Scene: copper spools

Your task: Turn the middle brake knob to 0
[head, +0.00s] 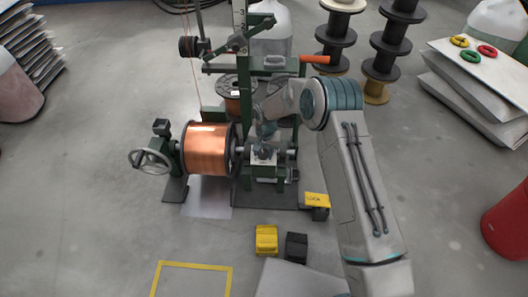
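The green winding machine (247,180) stands mid-view, with a large copper spool (206,150) mounted on its left. A small block with a whitish face (264,158) sits right of the spool. My arm reaches in from the right, and my gripper (264,137) is at or just above this block. The gripper is small and partly merged with the machine parts, so I cannot tell whether its fingers are open or touch anything. I cannot make out the middle brake knob or its marking; it is too small or hidden by the gripper.
A handwheel (151,161) is at the machine's left. A post with a number scale (239,20) and an orange-ended bar (313,59) rise behind. A yellow block (266,239) and a black one (296,247) lie in front.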

